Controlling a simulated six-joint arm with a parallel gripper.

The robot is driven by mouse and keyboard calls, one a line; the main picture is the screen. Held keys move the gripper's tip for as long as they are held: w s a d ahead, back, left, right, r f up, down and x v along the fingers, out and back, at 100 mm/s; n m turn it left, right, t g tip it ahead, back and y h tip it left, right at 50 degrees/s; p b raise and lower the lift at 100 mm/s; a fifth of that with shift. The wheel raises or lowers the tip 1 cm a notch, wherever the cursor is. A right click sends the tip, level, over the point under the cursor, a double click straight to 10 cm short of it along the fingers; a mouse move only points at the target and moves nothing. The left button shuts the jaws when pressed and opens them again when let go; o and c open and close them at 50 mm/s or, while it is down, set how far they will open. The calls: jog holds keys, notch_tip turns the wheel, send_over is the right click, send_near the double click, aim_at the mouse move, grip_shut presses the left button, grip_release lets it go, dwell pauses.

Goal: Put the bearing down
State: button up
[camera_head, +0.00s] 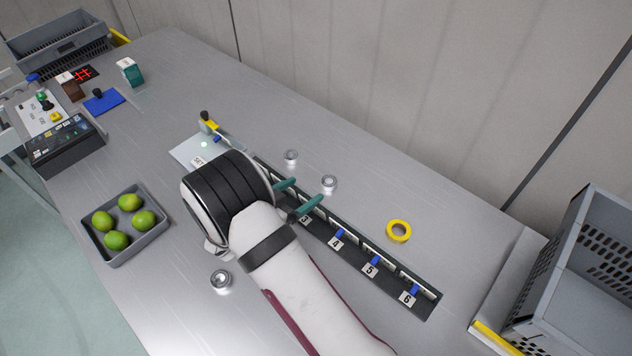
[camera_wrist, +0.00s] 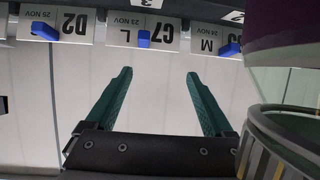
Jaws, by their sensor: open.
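Three small silver bearings rest on the grey table: one behind the strip (camera_head: 291,157), one just beyond my fingertips (camera_head: 329,183) and one on the near side, left of my arm (camera_head: 221,280). My gripper (camera_head: 307,192) has its two green fingers apart over the numbered strip near label 3. In the wrist view my gripper (camera_wrist: 158,76) is open with nothing between the fingers, and no bearing shows there. The dark strip (camera_head: 428,308) has numbered slots with blue clips; labels 3 to 6 are readable, and my arm hides part of it.
A yellow ring (camera_head: 398,231) lies behind the strip. A grey tray (camera_head: 160,238) of limes stands at the left. A grey crate (camera_head: 566,325) stands at the right. A black control box (camera_head: 65,145) and blue block (camera_head: 104,101) are at the upper left. The back middle table is clear.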

jog(key=shift+s+a+r, duration=0.3)
jog(key=shift+s+a, duration=0.1)
jog(key=shift+s, duration=0.1)
jog(key=s+d+r+m+g, duration=0.2)
jog(key=s+d+r+g, duration=0.9)
jog(key=s+d, duration=0.5)
jog(key=s+a+r+n+y, duration=0.2)
jog(key=s+a+y, duration=0.2)
jog(key=s, duration=0.4)
jog(key=s+a+r+n+y, duration=0.2)
jog(key=s+a+y, duration=0.1)
jog(key=s+y, duration=0.3)
jog(key=shift+s+a+y, duration=0.3)
jog(key=shift+s+a, duration=0.1)
jog(key=shift+s, duration=0.55)
